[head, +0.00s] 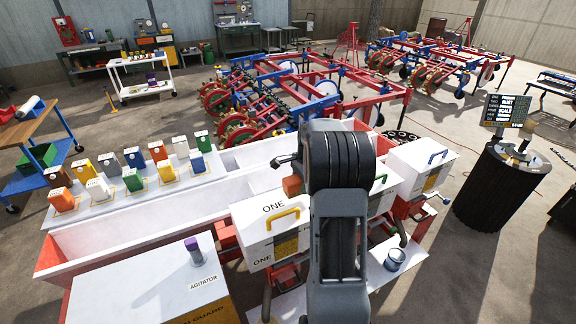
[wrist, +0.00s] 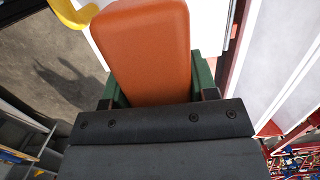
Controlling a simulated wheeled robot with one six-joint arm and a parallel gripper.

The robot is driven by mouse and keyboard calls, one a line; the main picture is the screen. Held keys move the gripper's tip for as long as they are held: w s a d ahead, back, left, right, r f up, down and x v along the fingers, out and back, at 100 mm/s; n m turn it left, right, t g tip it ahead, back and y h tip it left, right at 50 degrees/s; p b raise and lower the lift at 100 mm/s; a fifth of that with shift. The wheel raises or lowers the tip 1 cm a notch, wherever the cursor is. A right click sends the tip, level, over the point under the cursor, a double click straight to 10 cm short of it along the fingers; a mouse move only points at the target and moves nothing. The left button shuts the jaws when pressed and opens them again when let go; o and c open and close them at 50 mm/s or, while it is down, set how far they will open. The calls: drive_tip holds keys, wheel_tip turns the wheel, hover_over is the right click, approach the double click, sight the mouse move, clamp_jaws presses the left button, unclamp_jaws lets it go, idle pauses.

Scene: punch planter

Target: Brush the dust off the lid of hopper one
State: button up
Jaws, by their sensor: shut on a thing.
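Hopper one (head: 262,243) is a white box marked ONE in the head view, with a yellow handle (head: 283,217) on its lid (head: 262,207). The handle also shows at the top left of the wrist view (wrist: 75,12). My gripper (wrist: 157,88) is shut on an orange block-like thing (wrist: 145,45), perhaps the brush's handle. The orange thing (head: 292,186) shows just above the back of the lid in the head view. Any bristles are hidden, and I cannot tell whether it touches the lid. I cannot make out dust on the lid. My arm hides the lid's right part.
More white hoppers stand to the right, one with a blue handle (head: 437,157). A long white trough (head: 140,235) runs behind hopper one. Several coloured packets stand on a board (head: 135,198) beyond it. A white agitator box (head: 150,290) is at front left. A small tin (head: 395,259) is at right.

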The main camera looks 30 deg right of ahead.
drive_tip(key=shift+r+p, duration=1.35)
drive_tip(key=shift+r, duration=0.75)
drive_tip(key=shift+f, duration=0.1)
